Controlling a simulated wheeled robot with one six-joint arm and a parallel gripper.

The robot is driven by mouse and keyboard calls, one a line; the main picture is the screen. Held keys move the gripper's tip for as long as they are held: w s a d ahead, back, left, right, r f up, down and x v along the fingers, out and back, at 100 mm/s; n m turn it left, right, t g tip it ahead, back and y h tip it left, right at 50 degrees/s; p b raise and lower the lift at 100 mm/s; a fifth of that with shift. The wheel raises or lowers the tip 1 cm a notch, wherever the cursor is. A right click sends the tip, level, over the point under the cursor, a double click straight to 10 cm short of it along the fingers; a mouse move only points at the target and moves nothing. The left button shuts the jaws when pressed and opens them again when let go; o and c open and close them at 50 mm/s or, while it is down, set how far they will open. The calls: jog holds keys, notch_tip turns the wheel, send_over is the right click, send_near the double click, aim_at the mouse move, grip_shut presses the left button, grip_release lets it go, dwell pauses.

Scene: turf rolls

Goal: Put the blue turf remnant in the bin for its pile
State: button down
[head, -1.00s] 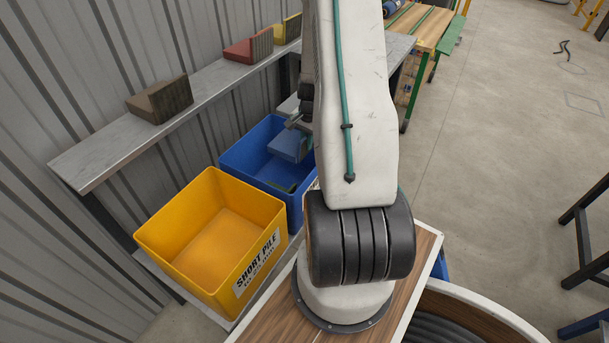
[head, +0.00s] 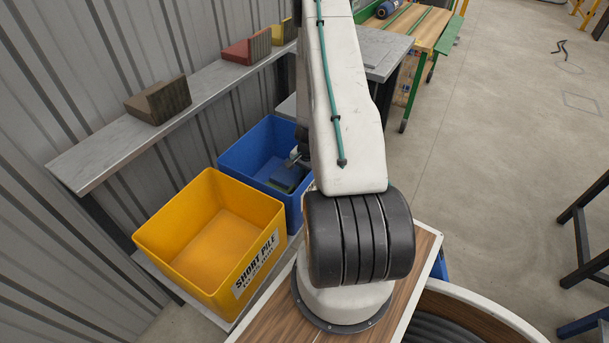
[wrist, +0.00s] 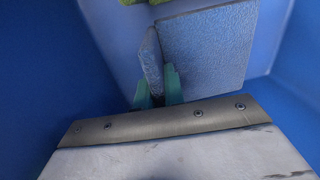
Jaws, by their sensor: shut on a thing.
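The blue turf remnant (wrist: 208,45) has a flat textured face and an upright flap, seen in the wrist view. The teal fingertips of my gripper (wrist: 157,86) are shut on that flap. In the head view the remnant (head: 283,177) is low inside the blue bin (head: 233,171), at its right side. My gripper (head: 296,160) reaches down into that bin, partly hidden by my arm. I cannot tell whether the remnant touches the bin floor.
A yellow bin (head: 160,240) labelled SHORT PILE stands beside the blue one and looks empty. A green piece (wrist: 130,2) lies in the blue bin. Brown (head: 158,101), red (head: 246,50) and yellow (head: 284,31) wedges sit on the wall shelf (head: 100,150).

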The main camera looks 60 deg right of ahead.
jog(key=shift+f, duration=0.1)
jog(key=c, duration=1.5)
grip_release()
